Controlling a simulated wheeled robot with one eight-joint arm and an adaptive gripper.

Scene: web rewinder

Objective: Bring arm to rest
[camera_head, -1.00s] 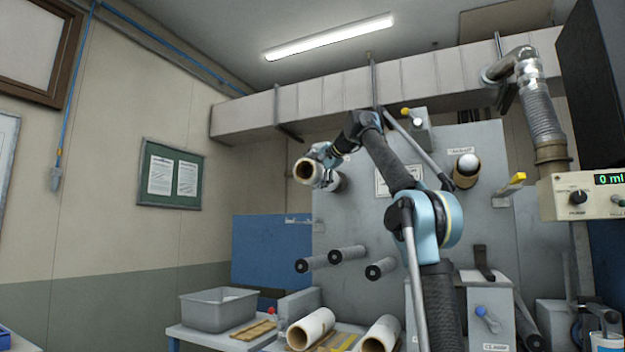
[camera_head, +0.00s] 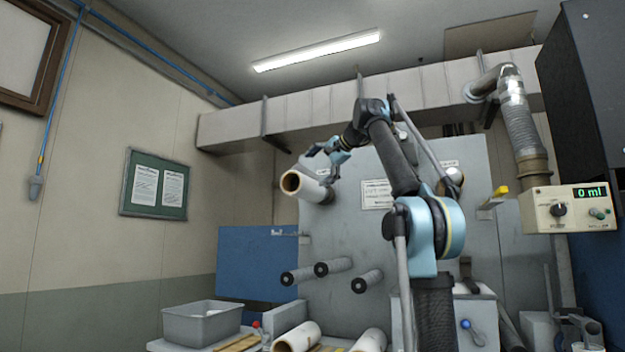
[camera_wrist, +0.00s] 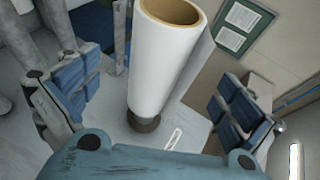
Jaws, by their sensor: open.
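A white roll with a brown core (camera_head: 308,187) sits on a spindle at the upper left of the grey machine panel. My gripper (camera_head: 327,160) is just above and behind the roll's open end in the head view. In the wrist view the roll (camera_wrist: 162,60) stands out from a dark spindle base (camera_wrist: 145,122). My gripper (camera_wrist: 152,98) is open, with one blue-padded finger on each side of the roll in the picture. Gaps show between the fingers and the roll. My arm (camera_head: 395,160) is raised and bent in front of the panel.
Several dark rollers (camera_head: 335,267) project from the panel below the roll. A grey bin (camera_head: 202,322) and more rolls (camera_head: 297,338) are at the lower left. A duct (camera_head: 518,115) and a control box (camera_head: 568,209) are at the right. An overhead beam (camera_head: 320,105) runs above my arm.

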